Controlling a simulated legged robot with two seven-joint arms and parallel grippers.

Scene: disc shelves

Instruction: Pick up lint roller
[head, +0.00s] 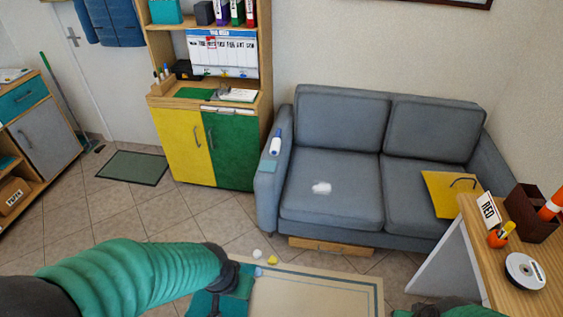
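A lint roller (276,141), white with a blue handle, stands out on the left armrest of the grey sofa (335,180). My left arm comes in from the left. Its gripper (218,302) is low in the picture at the bottom edge, well below and apart from the roller; its fingers are not clear. Only a small green and dark part of my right arm shows at the bottom edge, and its gripper is not visible.
A teal pad (267,166) lies on the armrest below the roller. White fluff (321,188) and a yellow folder (452,193) are on the seat. Small crumpled bits (272,260) lie by the rug (310,295). A desk (510,265) stands right. Tiled floor is open left of the sofa.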

